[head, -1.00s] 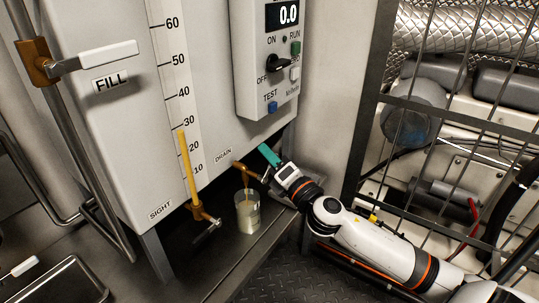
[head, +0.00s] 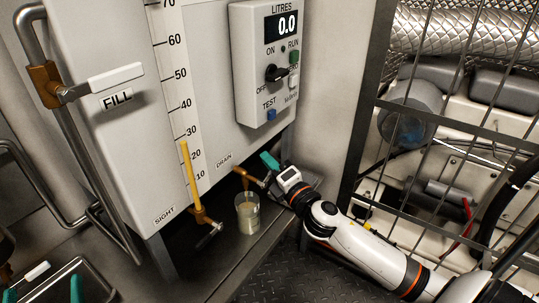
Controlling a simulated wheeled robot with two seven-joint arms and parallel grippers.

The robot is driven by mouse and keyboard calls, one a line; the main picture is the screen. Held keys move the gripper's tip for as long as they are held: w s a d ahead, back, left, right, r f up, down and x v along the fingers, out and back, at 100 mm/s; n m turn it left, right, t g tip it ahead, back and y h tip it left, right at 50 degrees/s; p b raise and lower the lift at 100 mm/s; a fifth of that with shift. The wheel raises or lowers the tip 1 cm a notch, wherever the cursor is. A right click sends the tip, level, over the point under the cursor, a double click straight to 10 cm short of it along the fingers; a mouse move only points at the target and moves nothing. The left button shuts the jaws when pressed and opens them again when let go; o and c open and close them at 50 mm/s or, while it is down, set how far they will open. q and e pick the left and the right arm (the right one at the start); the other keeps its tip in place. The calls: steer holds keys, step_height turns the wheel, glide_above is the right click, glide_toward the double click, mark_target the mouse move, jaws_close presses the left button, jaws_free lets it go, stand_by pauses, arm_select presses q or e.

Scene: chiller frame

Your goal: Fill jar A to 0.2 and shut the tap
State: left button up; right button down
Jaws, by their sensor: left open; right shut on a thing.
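A clear jar (head: 247,212) stands upright on the dark shelf under the brown drain tap (head: 241,172). It holds pale yellowish liquid, and a thin stream seems to run from the spout into it. No letter or fill mark on it is readable. My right gripper (head: 271,167) is shut at the drain tap, apparently on its handle, which the fingers mostly hide. Only the teal fingertips of my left gripper (head: 42,292) show at the lower left edge, apart and empty. The yellow column in the sight tube (head: 189,175) stands a little below the 30 mark.
A control box (head: 266,75) with a display reading 0.0 hangs on the tank. A brown FILL valve (head: 40,75) with a white lever sits at upper left. A sight valve (head: 203,217) is left of the jar. A wire-mesh frame (head: 440,118) stands at right.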

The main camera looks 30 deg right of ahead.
arm_select(q)
step_height(320, 180, down, 13)
steer(key=s+a+g+y+p, duration=0.3)
steer(key=g+y+p, duration=0.1)
steer(key=g, duration=0.6)
steer(key=s+a+f+g+p, duration=0.1)
steer(key=s+a+f+g, duration=0.1)
steer(key=s+g, duration=0.2)
steer(key=s+a+f+g+y+p, duration=0.1)
steer(key=s+a+f+g+p, duration=0.1)
steer(key=s, duration=0.5)
steer(key=shift+f+n+g+y, duration=0.35)
steer(key=shift+f+g, duration=0.3)
steer(key=shift+g, duration=0.35)
arm_select(e)
step_height(320, 180, down, 3)
steer(key=m+g, duration=0.1)
steer(key=m, duration=0.1)
steer(key=m+g, duration=0.1)
steer(key=m, duration=0.2)
steer(key=shift+d+r, duration=0.15)
steer(key=shift+r, duration=0.05)
arm_select(q)
steer(key=shift+s, duration=0.1)
arm_select(e)
steer(key=shift+f, duration=0.2)
steer(key=c, duration=1.4)
jaws_free()
arm_select(q)
steer(key=shift+d, duration=0.1)
